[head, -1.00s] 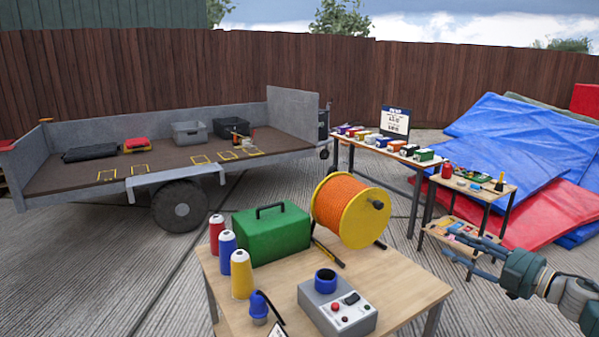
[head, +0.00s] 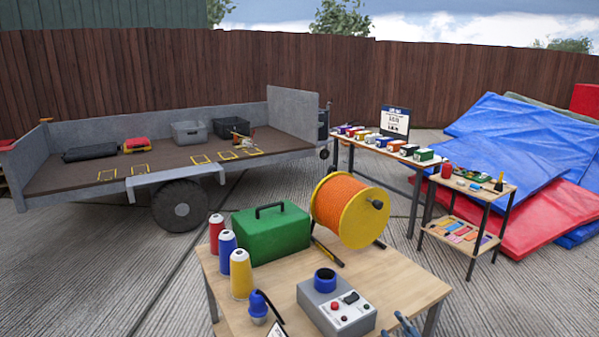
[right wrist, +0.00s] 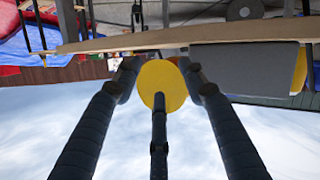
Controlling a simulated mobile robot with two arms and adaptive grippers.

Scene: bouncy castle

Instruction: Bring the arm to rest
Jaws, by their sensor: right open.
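My right gripper (head: 408,327) shows only by its blue-grey fingertips at the bottom edge of the head view, by the right front corner of the wooden table (head: 405,282). In the right wrist view its dark fingers (right wrist: 160,85) are spread apart, with nothing held between them. A round yellow shape (right wrist: 155,75) shows behind the fingers there, with sky around it. My left gripper is in neither view.
The table carries a grey control box (head: 337,305), an orange cable reel (head: 350,210), a green case (head: 271,232) and three thread cones. A small shelf cart (head: 470,190) stands at the right. A flatbed trailer (head: 180,160) stands behind; the concrete between is clear.

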